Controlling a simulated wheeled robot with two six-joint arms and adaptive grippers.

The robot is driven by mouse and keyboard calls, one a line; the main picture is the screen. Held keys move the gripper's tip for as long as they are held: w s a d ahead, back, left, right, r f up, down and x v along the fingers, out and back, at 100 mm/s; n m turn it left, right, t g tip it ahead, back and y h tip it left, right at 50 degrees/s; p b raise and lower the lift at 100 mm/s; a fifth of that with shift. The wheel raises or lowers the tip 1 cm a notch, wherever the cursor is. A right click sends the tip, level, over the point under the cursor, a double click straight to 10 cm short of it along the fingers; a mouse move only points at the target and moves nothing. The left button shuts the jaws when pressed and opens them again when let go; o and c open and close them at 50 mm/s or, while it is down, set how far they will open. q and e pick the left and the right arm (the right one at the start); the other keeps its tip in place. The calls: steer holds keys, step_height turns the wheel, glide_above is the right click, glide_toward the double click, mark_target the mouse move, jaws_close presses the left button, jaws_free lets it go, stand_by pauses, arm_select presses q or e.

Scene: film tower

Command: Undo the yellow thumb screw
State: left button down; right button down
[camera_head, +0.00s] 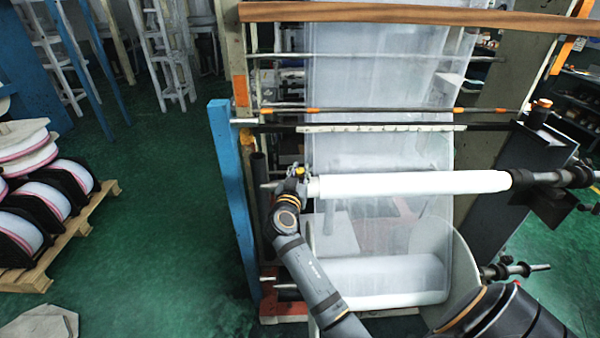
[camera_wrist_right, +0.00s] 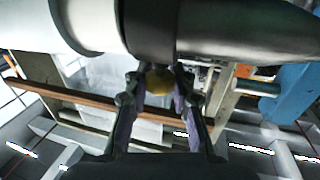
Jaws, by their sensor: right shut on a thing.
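The yellow thumb screw (camera_wrist_right: 159,82) shows in the right wrist view, below the dark collar (camera_wrist_right: 150,30) at the end of the white film roll (camera_wrist_right: 85,22). My right gripper (camera_wrist_right: 160,88) has its two fingers on either side of the screw and is shut on it. In the head view my right gripper (camera_head: 297,178) is at the left end of the white roll (camera_head: 415,184), and a small yellow spot shows there. The screw is mostly hidden by the gripper in that view. My left gripper is not in view.
A blue post (camera_head: 232,190) stands just left of my right gripper. Clear film (camera_head: 380,75) hangs behind the roll, and a lower roll (camera_head: 385,280) lies beneath it. A pallet (camera_head: 65,240) with spools stands at the far left. Green floor (camera_head: 160,200) is open between.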

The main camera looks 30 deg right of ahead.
steer(key=n+t+y, duration=0.3)
steer(key=n+y, duration=0.1)
steer(key=y, duration=0.1)
steer(key=shift+d+t+y, duration=0.1)
steer(key=shift+t+y, duration=0.2)
steer(key=shift+t, duration=0.1)
steer(key=n+y, duration=0.2)
steer(key=y, duration=0.1)
steer(key=n+t+y, duration=0.1)
steer(key=n+y, duration=0.1)
steer(key=y, duration=0.1)
steer(key=shift+f+n+t+y, duration=0.1)
steer(key=shift+n+t+y, duration=0.2)
steer(key=shift+n+y, duration=0.5)
steer(key=shift+y, duration=0.1)
steer(key=shift+r+n+y+p, duration=0.3)
steer(key=shift+y+p, duration=0.2)
steer(key=shift+y, duration=0.1)
steer(key=shift+f+n+y, duration=0.15)
steer(key=shift+n+y, duration=0.15)
steer(key=shift+y, duration=0.2)
steer(key=y+b, duration=0.1)
steer(key=n+b, duration=0.1)
steer(key=shift+f+y+b, duration=0.35)
steer(key=shift+y+b, duration=0.05)
steer(key=shift+r+n+g+y+b, duration=0.2)
steer(key=shift+n+g+y+b, duration=0.2)
steer(key=shift+b, duration=0.15)
